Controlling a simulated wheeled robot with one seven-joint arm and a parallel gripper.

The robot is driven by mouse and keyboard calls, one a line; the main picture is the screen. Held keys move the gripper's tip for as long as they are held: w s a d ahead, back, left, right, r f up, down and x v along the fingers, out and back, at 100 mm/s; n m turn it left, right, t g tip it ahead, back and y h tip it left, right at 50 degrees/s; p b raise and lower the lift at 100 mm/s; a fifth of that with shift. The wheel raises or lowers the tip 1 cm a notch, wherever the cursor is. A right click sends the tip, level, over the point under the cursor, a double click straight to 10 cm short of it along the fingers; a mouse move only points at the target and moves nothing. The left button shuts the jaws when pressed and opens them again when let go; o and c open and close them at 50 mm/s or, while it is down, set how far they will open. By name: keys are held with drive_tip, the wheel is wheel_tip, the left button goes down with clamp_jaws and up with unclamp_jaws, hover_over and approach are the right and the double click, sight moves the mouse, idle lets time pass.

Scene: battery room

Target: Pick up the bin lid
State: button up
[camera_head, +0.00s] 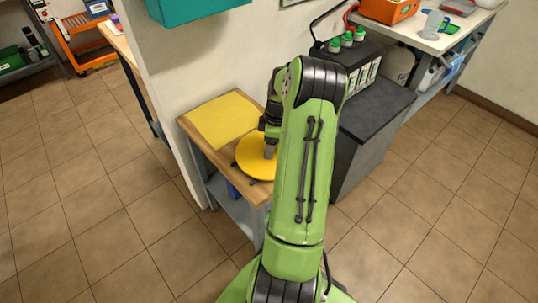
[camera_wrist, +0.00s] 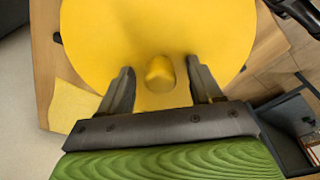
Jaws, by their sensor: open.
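The bin lid (camera_head: 256,161) is a round yellow disc on the small wooden-topped table, partly hidden behind my arm in the head view. In the wrist view the lid (camera_wrist: 160,30) fills the upper middle, with a short yellow knob (camera_wrist: 160,74) standing up from it. My gripper (camera_wrist: 161,80) is open over the lid, one finger on the left and one on the right of the knob, with a gap on each side. In the head view my gripper (camera_head: 270,150) is low over the lid, mostly hidden by my arm.
A yellow cloth or mat (camera_head: 224,120) lies on the wooden table (camera_head: 192,127) beside the lid. The wall stands close on the left. A dark grey cabinet (camera_head: 372,112) with a black battery unit (camera_head: 352,58) stands right behind my arm. Tiled floor is free at left and right.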

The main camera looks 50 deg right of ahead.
drive_tip(key=shift+r, duration=0.15)
drive_tip(key=c, duration=1.2)
